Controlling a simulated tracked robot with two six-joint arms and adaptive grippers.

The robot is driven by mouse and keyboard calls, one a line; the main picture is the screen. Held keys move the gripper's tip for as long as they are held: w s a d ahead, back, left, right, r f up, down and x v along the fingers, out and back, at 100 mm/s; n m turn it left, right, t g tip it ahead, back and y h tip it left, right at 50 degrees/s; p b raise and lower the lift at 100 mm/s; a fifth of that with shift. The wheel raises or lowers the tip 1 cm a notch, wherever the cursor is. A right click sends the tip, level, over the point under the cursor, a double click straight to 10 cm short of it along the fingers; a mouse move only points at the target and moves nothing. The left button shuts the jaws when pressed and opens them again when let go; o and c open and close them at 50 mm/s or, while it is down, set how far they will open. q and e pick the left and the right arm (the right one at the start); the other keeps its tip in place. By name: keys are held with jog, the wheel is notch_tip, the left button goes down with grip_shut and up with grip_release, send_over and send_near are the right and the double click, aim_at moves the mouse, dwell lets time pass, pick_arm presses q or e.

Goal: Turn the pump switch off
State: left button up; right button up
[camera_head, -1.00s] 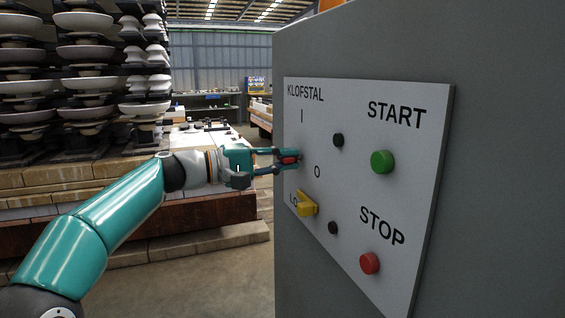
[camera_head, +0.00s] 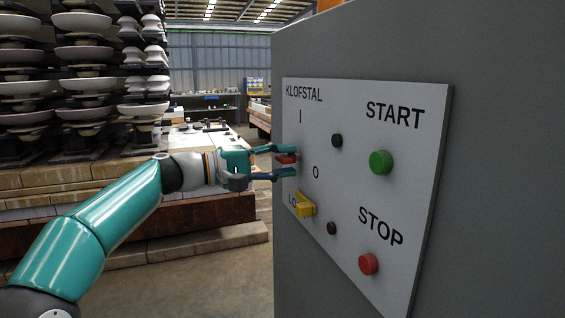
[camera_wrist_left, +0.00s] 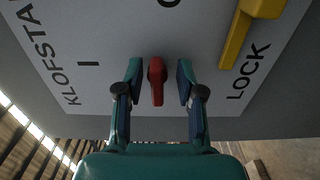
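The red switch (camera_head: 285,159) sits on the pale control panel (camera_head: 345,190), between the "I" mark above it and the "O" mark below right. My left gripper (camera_head: 292,161) is open around the switch, one finger above and one below it. In the left wrist view the red switch (camera_wrist_left: 157,82) stands between the two spread fingertips (camera_wrist_left: 160,72), with a gap on both sides. Its long handle runs up and down in that view, with the "I" to its left and part of the "O" at the top edge. My right gripper is not in view.
A yellow lock piece (camera_head: 306,205) is below the switch. A green START button (camera_head: 382,161), a red STOP button (camera_head: 369,263) and two black knobs are to the right. The grey cabinet (camera_head: 500,180) fills the right side. Insulator stacks (camera_head: 85,60) stand at left.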

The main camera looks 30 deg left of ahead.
pick_arm(q)
jog(key=v, duration=1.1)
jog(key=shift+s+a, duration=0.25)
jog(key=shift+s, duration=0.05)
jog(key=shift+w+f, duration=0.1)
jog(key=shift+f, duration=0.05)
